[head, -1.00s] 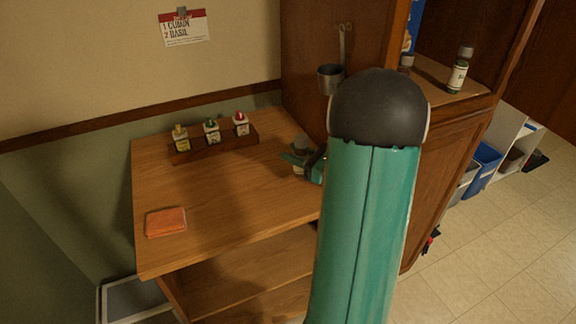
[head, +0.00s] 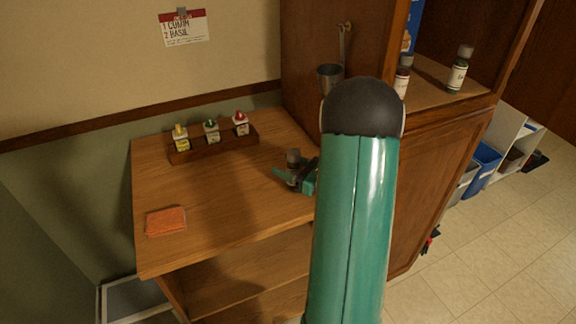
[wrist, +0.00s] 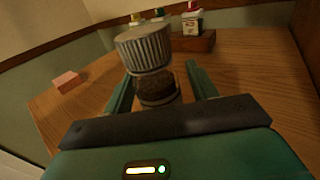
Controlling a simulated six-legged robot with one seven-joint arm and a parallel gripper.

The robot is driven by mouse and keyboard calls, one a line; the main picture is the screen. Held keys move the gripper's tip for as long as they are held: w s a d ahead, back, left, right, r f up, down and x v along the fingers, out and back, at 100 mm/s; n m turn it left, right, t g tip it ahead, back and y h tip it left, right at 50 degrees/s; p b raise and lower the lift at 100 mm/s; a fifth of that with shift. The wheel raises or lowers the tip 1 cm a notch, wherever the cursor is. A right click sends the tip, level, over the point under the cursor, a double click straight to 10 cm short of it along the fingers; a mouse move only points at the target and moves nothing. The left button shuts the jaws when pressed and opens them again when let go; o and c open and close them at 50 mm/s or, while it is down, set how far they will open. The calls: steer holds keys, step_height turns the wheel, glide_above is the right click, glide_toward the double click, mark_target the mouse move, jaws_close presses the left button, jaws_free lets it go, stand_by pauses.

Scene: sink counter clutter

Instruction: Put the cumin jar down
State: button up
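The cumin jar (head: 293,156), with a grey ribbed lid and dark contents, is upright at the right part of the wooden counter. In the wrist view the jar (wrist: 146,50) is between the two green fingers of my gripper (wrist: 160,70). A gap shows between the jar and the right finger; the left finger is close beside it. My gripper (head: 292,174) looks open around the jar, low over the counter.
A wooden rack (head: 214,143) with several small bottles stands at the counter's back. An orange sponge (head: 166,221) lies at front left. The wooden counter (head: 220,200) is clear between them.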

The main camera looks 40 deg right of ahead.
steer(key=shift+r, duration=0.15)
steer(key=v, duration=1.2)
steer(key=a+r+n+g+y, duration=0.25)
steer(key=a+n+g, duration=0.45)
steer(key=a, duration=0.6)
steer(key=a+r+n+g+y, duration=0.2)
steer(key=a+r+n+g, duration=0.3)
steer(key=a+n, duration=0.65)
steer(key=s+a+r+n+h, duration=0.5)
steer(key=a+n+h, duration=0.3)
steer(key=n, duration=0.6)
steer(key=shift+s+a+h, duration=0.3)
steer(key=shift+s+h, duration=0.25)
steer(key=shift+h, duration=0.3)
